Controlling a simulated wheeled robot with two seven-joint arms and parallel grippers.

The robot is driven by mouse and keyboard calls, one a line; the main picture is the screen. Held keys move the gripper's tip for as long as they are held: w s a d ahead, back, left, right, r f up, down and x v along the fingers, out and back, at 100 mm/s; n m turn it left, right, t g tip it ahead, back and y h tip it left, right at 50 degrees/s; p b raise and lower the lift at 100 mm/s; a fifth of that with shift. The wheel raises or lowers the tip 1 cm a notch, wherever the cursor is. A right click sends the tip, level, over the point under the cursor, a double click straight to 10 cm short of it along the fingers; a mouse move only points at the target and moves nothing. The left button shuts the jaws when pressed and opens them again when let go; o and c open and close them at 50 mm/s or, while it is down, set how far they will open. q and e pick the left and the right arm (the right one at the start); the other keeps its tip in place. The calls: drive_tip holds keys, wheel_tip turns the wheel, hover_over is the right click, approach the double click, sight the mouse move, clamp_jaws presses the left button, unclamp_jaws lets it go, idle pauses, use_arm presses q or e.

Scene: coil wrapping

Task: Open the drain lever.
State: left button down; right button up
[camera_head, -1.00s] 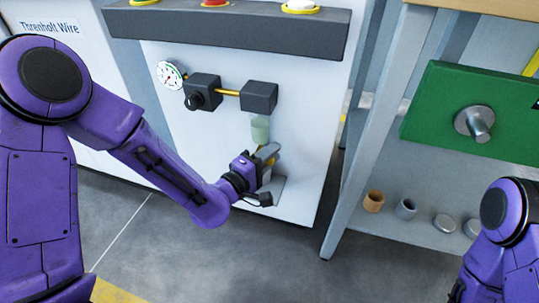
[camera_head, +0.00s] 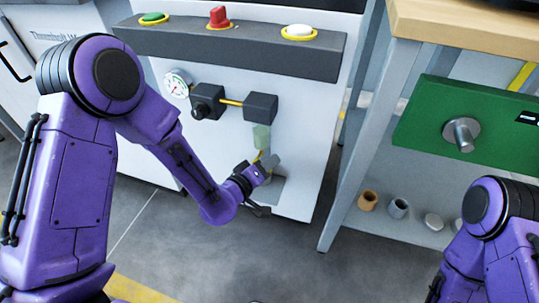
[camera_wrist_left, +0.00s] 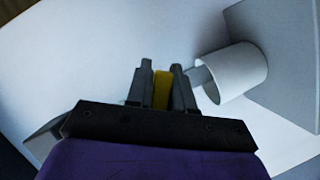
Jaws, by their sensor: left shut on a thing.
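The yellow drain lever (camera_wrist_left: 161,90) stands between the two dark fingers of my left gripper (camera_wrist_left: 160,88) in the left wrist view. The fingers are shut on it. In the head view my left gripper (camera_head: 264,168) is low on the white machine front, just below the pale translucent bowl (camera_head: 261,137). A bit of yellow (camera_head: 258,156) shows there beside the fingers; most of the lever is hidden. The bowl shows in the left wrist view as a pale cylinder (camera_wrist_left: 236,73) right of the fingers. My right gripper is out of view; only part of that arm shows.
A pressure gauge (camera_head: 177,83) and two dark blocks, the right one (camera_head: 260,107) above the bowl, sit on the machine. A dark panel (camera_head: 230,47) with green, red and white buttons is above. A bench with a green plate (camera_head: 485,121) and several small cylinders stands right.

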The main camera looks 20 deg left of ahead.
use_arm(q)
drive_tip(key=shift+a+f+m+g+y+p, duration=0.25)
drive_tip(key=shift+a+m+y+p, duration=0.2)
drive_tip(key=shift+m+y+p, duration=0.65)
drive_tip(key=shift+a+f+m+g+y+p, duration=0.2)
drive_tip(key=shift+a+m+y+p, duration=0.4)
drive_tip(key=shift+m+p, duration=0.9)
drive_tip(key=shift+a+f+m+g+y+p, duration=0.15)
drive_tip(key=shift+a+f+m+y+p, duration=0.2)
drive_tip(key=shift+m+y+p, duration=0.75)
drive_tip(key=shift+a+m, duration=0.1)
drive_tip(key=shift+m, duration=0.2)
drive_tip(key=c, duration=1.1)
unclamp_jaws()
